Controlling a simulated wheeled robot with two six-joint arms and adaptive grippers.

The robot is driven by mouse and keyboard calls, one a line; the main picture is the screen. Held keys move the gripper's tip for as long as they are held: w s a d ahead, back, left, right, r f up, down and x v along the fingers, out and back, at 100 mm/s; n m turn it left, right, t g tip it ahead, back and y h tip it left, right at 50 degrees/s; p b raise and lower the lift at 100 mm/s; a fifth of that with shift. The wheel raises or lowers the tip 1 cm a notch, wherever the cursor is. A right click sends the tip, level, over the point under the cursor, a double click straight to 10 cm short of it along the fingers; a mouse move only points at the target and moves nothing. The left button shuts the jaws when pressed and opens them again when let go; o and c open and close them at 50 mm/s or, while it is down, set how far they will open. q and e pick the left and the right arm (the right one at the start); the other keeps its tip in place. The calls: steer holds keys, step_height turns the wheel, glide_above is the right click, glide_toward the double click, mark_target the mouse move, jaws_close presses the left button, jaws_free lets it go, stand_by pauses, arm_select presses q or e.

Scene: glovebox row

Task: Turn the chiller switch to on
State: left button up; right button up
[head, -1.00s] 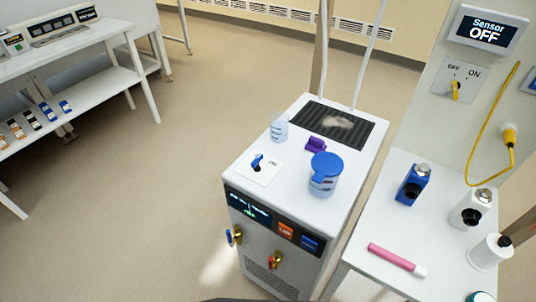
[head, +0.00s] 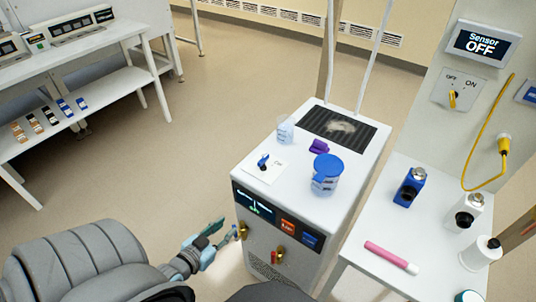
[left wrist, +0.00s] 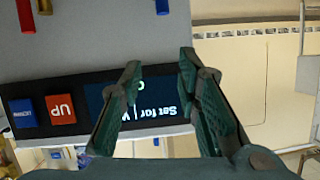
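The chiller (head: 300,215) is a white box on the floor with a dark display strip on its front. Its switch (head: 263,161) is a blue knob on a white plate on the top, near the front left corner; a label partly readable as "ON" sits to its right. My left gripper (head: 214,236) is in front of and left of the chiller, lower than its top, and touches nothing that I can see. In the left wrist view its fingers (left wrist: 160,63) are apart and empty, with the upside-down chiller display (left wrist: 112,98) behind them. My right gripper is out of view.
A blue-lidded jug (head: 326,176), a purple object (head: 319,146) and a small beaker (head: 286,130) stand on the chiller. Brass valves (head: 241,230) stick out of its front. A "Sensor OFF" panel (head: 481,43) has its own yellow switch (head: 453,98). Floor to the left is clear.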

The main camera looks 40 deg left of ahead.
mark_target(259, 164)
arm_select(q)
steer(key=w+d+r+t, duration=0.1)
steer(key=w+r+t, duration=0.1)
steer(key=r, duration=0.6)
steer(key=w+d+r+t, duration=0.1)
steer(key=w+r+t, duration=0.1)
steer(key=r, duration=0.6)
steer(key=shift+h, duration=0.4)
steer(key=w, duration=0.4)
steer(key=w+b, duration=0.1)
steer(key=w, duration=0.3)
steer(key=w+b, duration=0.1)
steer(key=w, duration=0.4)
steer(key=shift+w+a, duration=0.1)
steer(key=shift+a, duration=0.25)
steer(key=shift+w, duration=0.4)
jaws_close()
